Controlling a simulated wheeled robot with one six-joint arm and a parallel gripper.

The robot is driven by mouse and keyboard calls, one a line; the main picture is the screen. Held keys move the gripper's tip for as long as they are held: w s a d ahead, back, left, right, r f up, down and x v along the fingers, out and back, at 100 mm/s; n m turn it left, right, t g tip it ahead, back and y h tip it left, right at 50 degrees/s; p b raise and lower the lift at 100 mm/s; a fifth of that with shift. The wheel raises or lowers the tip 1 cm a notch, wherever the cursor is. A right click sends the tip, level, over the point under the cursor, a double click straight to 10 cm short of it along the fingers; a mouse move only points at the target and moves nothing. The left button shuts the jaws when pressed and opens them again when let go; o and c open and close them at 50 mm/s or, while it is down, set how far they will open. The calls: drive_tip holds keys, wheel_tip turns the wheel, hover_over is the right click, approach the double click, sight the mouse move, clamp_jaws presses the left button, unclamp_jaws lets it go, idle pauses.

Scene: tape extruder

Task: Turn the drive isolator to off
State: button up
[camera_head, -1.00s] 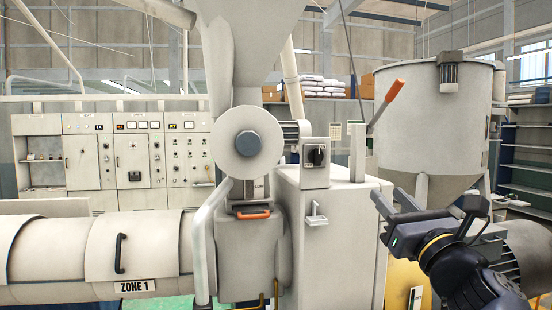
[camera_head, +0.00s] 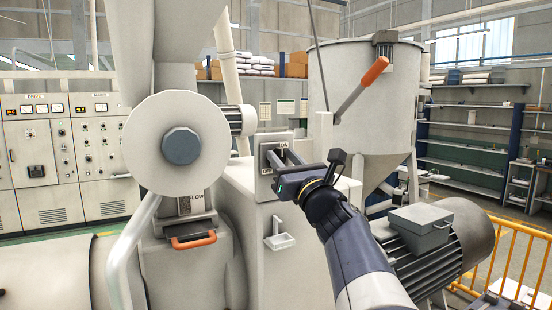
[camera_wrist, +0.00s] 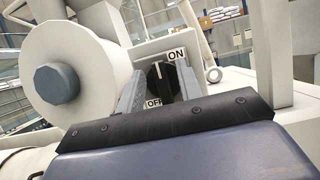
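The drive isolator is a pale box (camera_head: 264,146) on top of the machine cabinet, with ON and OFF labels. In the wrist view its black knob (camera_wrist: 157,78) shows between my fingers, with a white mark near its top. The ON label (camera_wrist: 176,54) is at the upper right of the knob and the OFF label (camera_wrist: 154,104) is below it. My gripper (camera_head: 277,155) is at the isolator's front, with its fingers apart on either side of the knob. I cannot tell whether they touch it. In the head view my fingers hide much of the knob.
A large round cover (camera_head: 177,146) stands close left of the isolator. A lever with an orange grip (camera_head: 374,72) rises to its right. A small bracket (camera_head: 279,238) sticks out of the cabinet front below. A motor (camera_head: 430,240) and yellow railing (camera_head: 520,262) stand at the right.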

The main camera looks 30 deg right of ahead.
clamp_jaws()
drive_tip(key=shift+f+n+b, duration=0.15)
drive_tip(key=shift+n+b, duration=0.15)
drive_tip(key=n+y+b, duration=0.2)
drive_tip(key=n, duration=0.1)
drive_tip(key=shift+f+n, duration=0.1)
drive_tip(key=shift+n, duration=0.3)
drive_tip(key=n+g+y+b, duration=0.1)
drive_tip(key=n+y+b, duration=0.1)
drive_tip(key=n, duration=0.3)
drive_tip(key=shift+b, duration=0.3)
drive_tip(key=n+g+y, duration=0.1)
drive_tip(key=n, duration=0.2)
drive_tip(key=n+g+y+b, duration=0.1)
drive_tip(key=n, duration=0.2)
drive_tip(key=shift+a+n+g+y, duration=0.15)
drive_tip(key=shift+n+g+y, duration=0.25)
drive_tip(key=n+g, duration=0.2)
drive_tip(key=n, duration=0.4)
drive_tip(key=shift+f+g, duration=0.1)
drive_tip(key=shift+g, duration=0.2)
